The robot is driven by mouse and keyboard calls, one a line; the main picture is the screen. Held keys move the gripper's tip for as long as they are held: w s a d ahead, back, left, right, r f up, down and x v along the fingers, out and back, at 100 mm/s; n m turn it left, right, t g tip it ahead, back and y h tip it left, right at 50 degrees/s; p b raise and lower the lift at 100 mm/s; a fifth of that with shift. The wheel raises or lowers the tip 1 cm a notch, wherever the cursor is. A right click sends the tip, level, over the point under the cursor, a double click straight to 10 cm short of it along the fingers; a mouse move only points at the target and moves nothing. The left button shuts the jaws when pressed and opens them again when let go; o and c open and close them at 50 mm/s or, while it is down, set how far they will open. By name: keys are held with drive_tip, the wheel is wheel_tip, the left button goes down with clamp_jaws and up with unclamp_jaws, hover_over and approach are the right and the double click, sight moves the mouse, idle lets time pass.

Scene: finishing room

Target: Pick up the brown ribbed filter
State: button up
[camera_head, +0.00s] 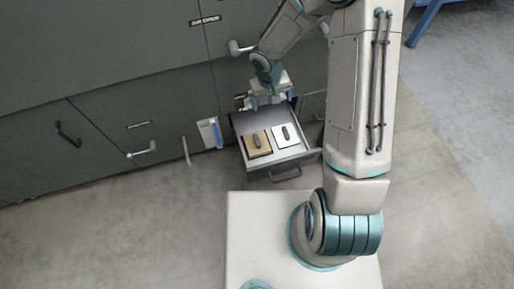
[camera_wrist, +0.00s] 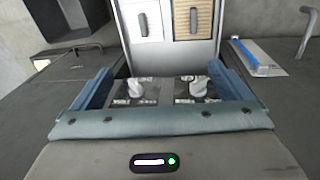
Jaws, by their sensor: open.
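The brown ribbed filter (camera_head: 256,146) lies in the front left of an open grey drawer (camera_head: 307,155), with a dark handle on top. In the wrist view the brown ribbed filter (camera_wrist: 205,19) is at the top, right of centre, and its far end is cut off. A white filter (camera_head: 280,142) with a similar dark handle lies beside it; it also shows in the wrist view (camera_wrist: 153,30). My gripper (camera_head: 265,103) is over the back of the drawer, behind both filters. In the wrist view my gripper (camera_wrist: 163,88) is open and empty, apart from the filters.
Dark cabinet fronts (camera_head: 100,120) with protruding handles stand left of and behind the drawer. A pale panel with a blue strip (camera_head: 210,133) is on the front left of the drawer; it also shows in the wrist view (camera_wrist: 257,58). Floor (camera_head: 130,230) is clear at the lower left.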

drive_tip(key=y+b, duration=0.1)
drive_tip(key=b, duration=0.3)
hover_over(257, 140)
wheel_tip(257, 140, down, 14)
drive_tip(key=r, duration=0.1)
drive_tip(key=shift+g, duration=0.3)
drive_tip(key=f+b, duration=0.1)
drive_tip(key=f, duration=0.3)
drive_tip(key=f+b, duration=0.1)
drive_tip(key=f, duration=0.2)
drive_tip(key=shift+w+a+f, duration=0.1)
drive_tip(key=shift+w+f, duration=0.1)
drive_tip(key=shift+f, duration=0.2)
drive_tip(key=shift+s+f+b, duration=0.1)
drive_tip(key=shift+f+b, duration=1.25)
drive_tip(key=shift+f, duration=1.65)
drive_tip(key=c, duration=0.8)
